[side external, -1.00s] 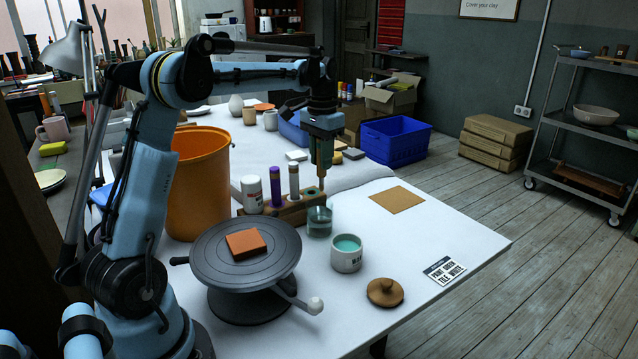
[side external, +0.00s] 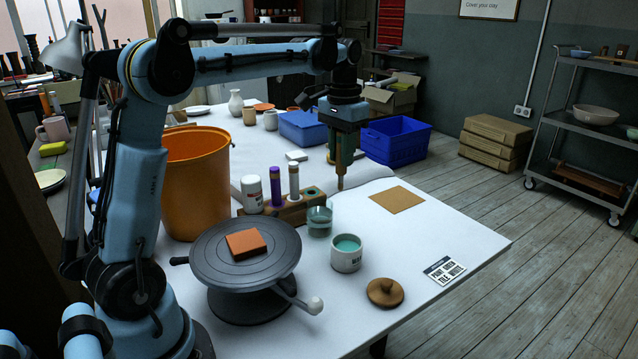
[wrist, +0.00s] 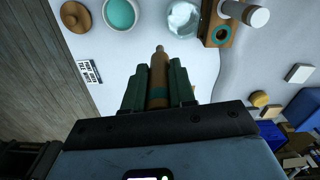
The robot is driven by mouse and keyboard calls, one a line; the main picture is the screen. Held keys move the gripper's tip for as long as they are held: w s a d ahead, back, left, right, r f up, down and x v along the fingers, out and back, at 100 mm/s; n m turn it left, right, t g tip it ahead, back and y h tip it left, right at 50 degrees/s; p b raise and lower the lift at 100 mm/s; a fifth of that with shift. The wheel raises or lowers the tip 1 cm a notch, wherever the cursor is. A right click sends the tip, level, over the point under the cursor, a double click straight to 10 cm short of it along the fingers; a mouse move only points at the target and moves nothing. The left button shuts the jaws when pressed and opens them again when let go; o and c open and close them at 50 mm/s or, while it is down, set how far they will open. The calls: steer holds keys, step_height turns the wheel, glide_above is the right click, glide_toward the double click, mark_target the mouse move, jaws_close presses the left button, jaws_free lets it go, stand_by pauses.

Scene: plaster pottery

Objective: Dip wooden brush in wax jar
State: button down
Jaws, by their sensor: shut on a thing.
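My gripper (side external: 341,160) is shut on the wooden brush (side external: 341,182) and holds it upright, tip down, above the white table. In the wrist view the brush (wrist: 158,75) lies between the two green fingers, with a teal band low on its handle. The wax jar (side external: 346,258) is a white pot with lettering and teal wax, open at the top, nearer the camera than the brush. It also shows in the wrist view (wrist: 119,14). The brush is apart from the jar. The jar's round wooden lid (side external: 385,292) lies on the table beside it.
A glass of water (side external: 320,222) stands between brush and jar. A wheel (side external: 245,262) bears an orange tile (side external: 246,243). A cork sheet (side external: 397,199) and a printed card (side external: 444,270) lie right.

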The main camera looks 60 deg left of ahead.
steer(key=s+d+f, duration=0.3)
steer(key=s+d, duration=0.1)
steer(key=d, duration=0.4)
step_height(320, 180, down, 8)
steer(key=shift+w+a+r, duration=0.15)
steer(key=shift+r, duration=0.05)
stand_by(0.4)
stand_by(0.7)
step_height(320, 180, up, 8)
steer(key=shift+f, duration=0.2)
stand_by(0.5)
